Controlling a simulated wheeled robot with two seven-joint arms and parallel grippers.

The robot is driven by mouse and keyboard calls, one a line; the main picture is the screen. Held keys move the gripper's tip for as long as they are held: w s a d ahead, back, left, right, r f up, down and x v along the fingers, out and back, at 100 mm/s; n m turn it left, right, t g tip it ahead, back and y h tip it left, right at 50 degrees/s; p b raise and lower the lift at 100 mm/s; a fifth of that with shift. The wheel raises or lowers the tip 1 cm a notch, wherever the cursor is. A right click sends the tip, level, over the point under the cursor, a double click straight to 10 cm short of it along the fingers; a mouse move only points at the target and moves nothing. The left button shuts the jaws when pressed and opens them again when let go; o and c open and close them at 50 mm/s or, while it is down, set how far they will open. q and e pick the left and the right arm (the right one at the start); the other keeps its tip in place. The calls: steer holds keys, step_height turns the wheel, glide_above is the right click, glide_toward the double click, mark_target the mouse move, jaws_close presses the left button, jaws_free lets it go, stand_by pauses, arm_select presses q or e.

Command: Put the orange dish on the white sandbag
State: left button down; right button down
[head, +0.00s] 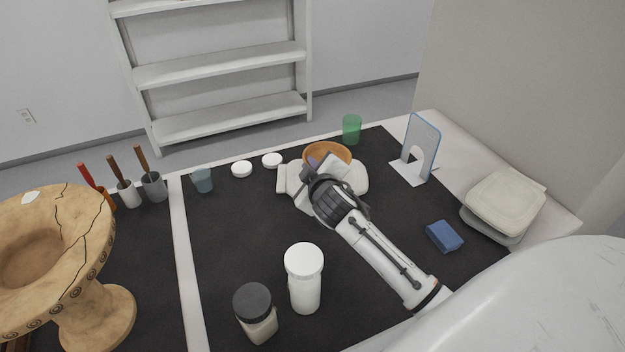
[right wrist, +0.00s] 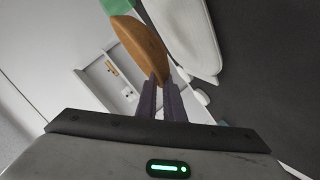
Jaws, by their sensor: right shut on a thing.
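The orange dish (head: 327,153) is a shallow round bowl at the far middle of the black mat. My right gripper (head: 316,166) is shut on its near rim, and the dish also shows between the fingertips in the right wrist view (right wrist: 138,45). The white sandbag (head: 357,179) lies at the dish, showing on both sides of my gripper, which hides its middle. It also shows beside the dish in the right wrist view (right wrist: 188,38). I cannot tell whether the dish touches the sandbag. My left gripper is not in view.
A green cup (head: 352,129) stands just behind the dish, and a clear-blue panel stand (head: 424,150) to the right. Two white lids (head: 242,169) lie left. White (head: 304,279) and dark-lidded (head: 256,313) jars stand in front. A blue block (head: 444,236) lies right.

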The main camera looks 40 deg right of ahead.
step_height(320, 180, down, 4)
steer(key=shift+f+b, duration=0.25)
steer(key=shift+b, duration=0.1)
steer(key=c, duration=2.3)
jaws_free()
steer(key=shift+f, duration=0.15)
steer(key=o, duration=0.4)
steer(key=shift+o, duration=0.2)
steer(key=shift+a+r, duration=0.1)
steer(key=shift+r, duration=0.1)
steer(key=v, duration=0.7)
steer(key=shift+s, duration=0.2)
